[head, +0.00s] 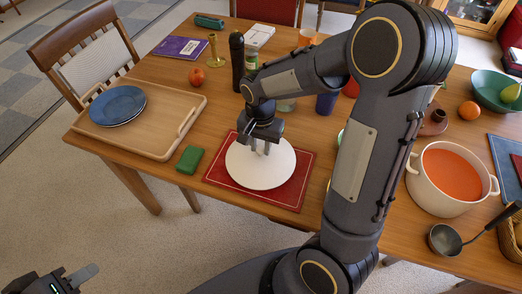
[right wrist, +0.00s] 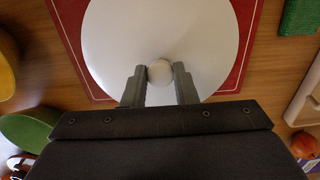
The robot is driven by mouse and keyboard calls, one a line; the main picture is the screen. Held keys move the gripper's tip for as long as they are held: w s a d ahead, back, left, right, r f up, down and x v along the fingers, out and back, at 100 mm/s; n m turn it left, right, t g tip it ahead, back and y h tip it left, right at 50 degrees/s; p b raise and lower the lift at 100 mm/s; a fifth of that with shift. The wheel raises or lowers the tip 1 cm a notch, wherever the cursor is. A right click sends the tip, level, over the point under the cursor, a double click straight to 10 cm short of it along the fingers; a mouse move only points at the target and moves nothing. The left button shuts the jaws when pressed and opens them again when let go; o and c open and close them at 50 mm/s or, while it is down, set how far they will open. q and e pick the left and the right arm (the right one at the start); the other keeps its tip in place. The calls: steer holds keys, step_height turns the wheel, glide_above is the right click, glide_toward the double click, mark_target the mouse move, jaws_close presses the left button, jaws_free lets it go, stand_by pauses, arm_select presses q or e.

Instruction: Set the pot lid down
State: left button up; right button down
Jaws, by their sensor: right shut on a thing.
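The pot lid (head: 262,172) is a white disc over the red placemat (head: 302,193) on the wooden table. In the right wrist view the lid (right wrist: 115,45) has a pale round knob (right wrist: 160,72). My right gripper (right wrist: 159,82) is shut on that knob from above; it also shows in the head view (head: 258,149). Whether the lid touches the mat cannot be told. My left gripper (head: 70,283) is at the lower left of the head view, away from the table; its jaw gap is unclear. The pot (head: 440,204), cream with orange-red contents, stands uncovered at the right.
A green block-like item (head: 189,159) lies left of the mat. A wooden tray (head: 165,140) holds blue plates (head: 117,104). A dark mill (head: 237,60) stands behind. A ladle (head: 445,240) lies before the pot. My right arm hides the table between mat and pot.

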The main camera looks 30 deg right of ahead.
mark_target(261, 149)
steer(key=shift+f, duration=1.25)
steer(key=shift+f, duration=0.1)
steer(key=shift+f, duration=0.15)
steer(key=c, duration=1.2)
jaws_free()
steer(key=shift+o, duration=0.2)
